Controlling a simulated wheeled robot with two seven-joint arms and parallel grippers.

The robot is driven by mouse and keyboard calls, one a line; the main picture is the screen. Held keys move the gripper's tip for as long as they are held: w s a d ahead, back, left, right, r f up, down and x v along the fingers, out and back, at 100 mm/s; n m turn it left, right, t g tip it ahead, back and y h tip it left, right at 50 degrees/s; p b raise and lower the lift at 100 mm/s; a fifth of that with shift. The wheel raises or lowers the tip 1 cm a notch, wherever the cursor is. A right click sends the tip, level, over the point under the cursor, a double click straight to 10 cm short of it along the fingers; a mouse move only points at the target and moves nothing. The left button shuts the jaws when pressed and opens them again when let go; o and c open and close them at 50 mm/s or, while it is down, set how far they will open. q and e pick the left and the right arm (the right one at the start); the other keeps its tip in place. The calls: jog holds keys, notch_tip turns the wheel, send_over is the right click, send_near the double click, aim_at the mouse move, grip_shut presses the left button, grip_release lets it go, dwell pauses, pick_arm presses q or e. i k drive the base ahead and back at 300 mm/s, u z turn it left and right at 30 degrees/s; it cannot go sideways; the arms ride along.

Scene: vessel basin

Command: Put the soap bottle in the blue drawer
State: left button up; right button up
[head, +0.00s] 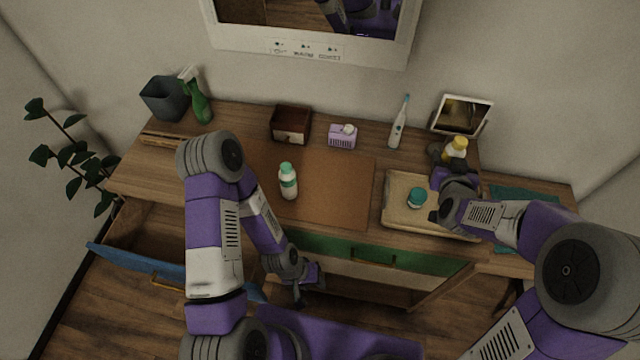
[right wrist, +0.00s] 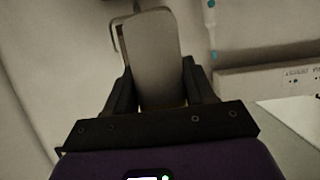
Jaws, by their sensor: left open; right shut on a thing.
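A pale bottle with a yellow top (head: 457,148), which looks like the soap bottle, is at the back right above the tabletop. My right gripper (head: 447,158) is shut on it. In the right wrist view its greyish, rounded body (right wrist: 156,60) sits between the two dark fingers, with a bit of yellow low down. The blue drawer (head: 140,262) is pulled out at the lower left; my left arm hides part of it. My left gripper (head: 308,285) is open and empty, low in front of the cabinet, right of the blue drawer.
A beige tray (head: 395,218) holds a teal-capped jar (head: 416,198). A white bottle with a green cap (head: 288,182) stands on the brown mat (head: 340,190). A tissue box (head: 342,137), toothbrush (head: 398,125), photo frame (head: 463,115) and spray bottle (head: 199,103) line the back. A green drawer (head: 340,247) is below.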

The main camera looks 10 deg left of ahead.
aim_at(185, 241)
jog(key=z, duration=1.35)
jog(key=k, duration=1.65)
jog(key=u, duration=1.85)
jog(key=i, duration=0.2)
jog(key=u, duration=0.2)
